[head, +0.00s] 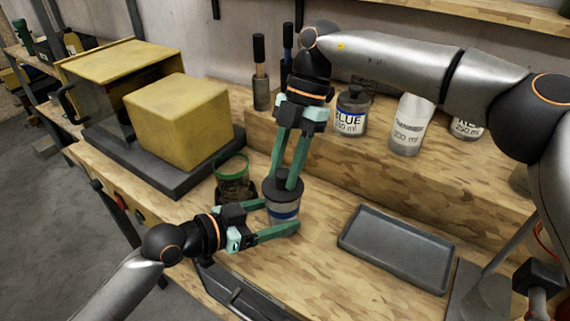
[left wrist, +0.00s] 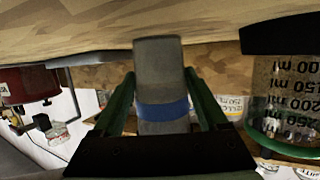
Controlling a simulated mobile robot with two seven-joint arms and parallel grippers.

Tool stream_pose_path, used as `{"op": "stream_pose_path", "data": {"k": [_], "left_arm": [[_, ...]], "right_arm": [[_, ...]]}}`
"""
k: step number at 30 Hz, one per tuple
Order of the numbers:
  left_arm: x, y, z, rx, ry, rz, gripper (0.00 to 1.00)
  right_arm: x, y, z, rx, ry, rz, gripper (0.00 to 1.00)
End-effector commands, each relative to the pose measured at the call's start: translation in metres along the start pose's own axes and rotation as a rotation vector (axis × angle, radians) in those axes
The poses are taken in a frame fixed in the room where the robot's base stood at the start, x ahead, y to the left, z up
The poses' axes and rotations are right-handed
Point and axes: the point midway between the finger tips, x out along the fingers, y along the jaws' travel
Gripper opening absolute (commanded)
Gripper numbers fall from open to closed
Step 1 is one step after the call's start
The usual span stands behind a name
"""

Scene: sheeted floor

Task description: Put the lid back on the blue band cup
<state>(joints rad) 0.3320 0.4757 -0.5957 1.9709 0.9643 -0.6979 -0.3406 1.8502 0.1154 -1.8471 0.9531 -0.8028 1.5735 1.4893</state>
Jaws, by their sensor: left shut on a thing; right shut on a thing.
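The blue band cup (head: 284,211) is a small pale grey cup with a blue stripe, upright near the front of the bench. My left gripper (head: 280,217) is shut on its side. In the left wrist view, which is upside down, the cup (left wrist: 160,82) sits between the green fingers. The dark lid (head: 272,191) is right over the cup's top. My right gripper (head: 284,178) reaches down from above and is shut on the lid's raised middle. I cannot tell whether the lid is fully seated; the rim is hidden under it.
A green-rimmed beaker (head: 233,168) stands close behind the cup on the left. A yellow block (head: 180,118) sits on a dark base further left. An empty grey tray (head: 397,247) lies right. Labelled bottles, including BLUE (head: 350,115), stand on the raised shelf behind.

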Motion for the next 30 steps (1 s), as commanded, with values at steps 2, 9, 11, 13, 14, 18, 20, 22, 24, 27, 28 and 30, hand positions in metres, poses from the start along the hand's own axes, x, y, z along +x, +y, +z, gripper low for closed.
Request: {"op": "stream_pose_path", "data": {"k": [2, 9, 11, 13, 14, 18, 20, 22, 24, 27, 28, 30], "left_arm": [[0.000, 0.000, 0.000, -0.001, 0.000, 0.001, 0.00], [0.000, 0.000, 0.000, -0.001, 0.000, 0.001, 0.00], [0.000, 0.000, 0.000, -0.001, 0.000, 0.001, 0.00], [0.000, 0.000, 0.000, -0.001, 0.000, 0.001, 0.00], [0.000, 0.000, 0.000, -0.001, 0.000, 0.001, 0.00], [0.000, 0.000, 0.000, -0.001, 0.000, 0.001, 0.00], [0.000, 0.000, 0.000, -0.001, 0.000, 0.001, 0.00], [0.000, 0.000, 0.000, -0.001, 0.000, 0.001, 0.00], [0.000, 0.000, 0.000, -0.001, 0.000, 0.001, 0.00], [0.000, 0.000, 0.000, -0.001, 0.000, 0.001, 0.00], [0.000, 0.000, 0.000, -0.001, 0.000, 0.001, 0.00], [0.000, 0.000, 0.000, -0.001, 0.000, 0.001, 0.00]], "right_arm": [[0.000, 0.000, 0.000, 0.000, 0.000, 0.000, 0.40], [0.000, 0.000, 0.000, 0.000, 0.000, 0.000, 0.67], [0.000, 0.000, 0.000, 0.000, 0.000, 0.000, 0.69], [0.000, 0.000, 0.000, 0.000, 0.000, 0.000, 0.69], [0.000, 0.000, 0.000, 0.000, 0.000, 0.000, 0.69], [-0.002, 0.000, 0.000, 0.000, -0.001, 0.000, 0.69], [-0.006, 0.001, 0.000, 0.000, -0.001, 0.001, 0.69], [-0.014, 0.001, 0.000, 0.001, -0.002, 0.003, 0.69], [-0.026, 0.001, 0.000, 0.001, -0.001, 0.005, 0.69], [-0.042, 0.001, 0.000, 0.002, -0.002, 0.004, 0.69], [-0.047, 0.001, 0.000, 0.001, -0.002, 0.003, 0.69], [-0.056, 0.001, 0.000, 0.001, -0.001, 0.002, 0.69]]}}
